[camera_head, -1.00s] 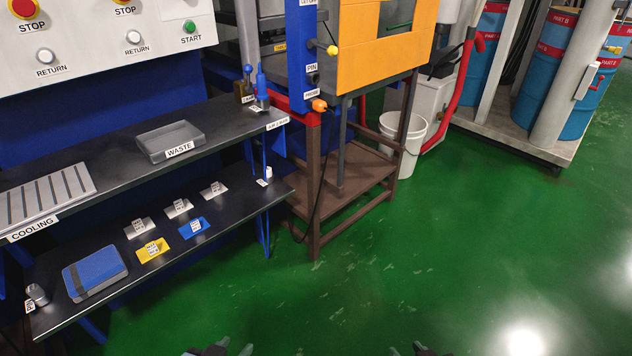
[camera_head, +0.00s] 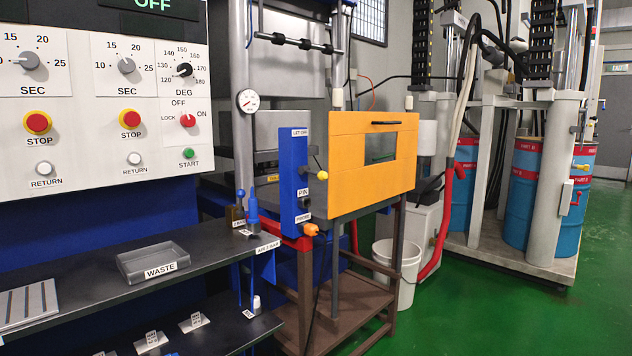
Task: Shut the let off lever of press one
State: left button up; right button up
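The press (camera_head: 262,125) stands in the middle of the head view behind an orange guard door (camera_head: 350,180) with a small window. A blue panel (camera_head: 293,178) at its left carries the labels LET OFF and PIN. The let off lever (camera_head: 322,175) is a thin dark rod with a yellow knob, sticking out to the right of the panel's upper part, in front of the door's left edge. An orange knob (camera_head: 311,230) sits at the panel's lower end. Neither of my grippers is in view.
A control board (camera_head: 100,100) with dials and buttons fills the upper left. Below it are dark shelves (camera_head: 90,290) with a WASTE tray (camera_head: 152,262). A white bucket (camera_head: 398,272) stands right of the press frame. Blue drums (camera_head: 533,195) stand at the right. Green floor (camera_head: 500,310) is clear at front right.

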aim_at(322, 175)
jog(key=u, duration=0.55)
jog(key=i, duration=1.15)
jog(key=z, duration=0.3)
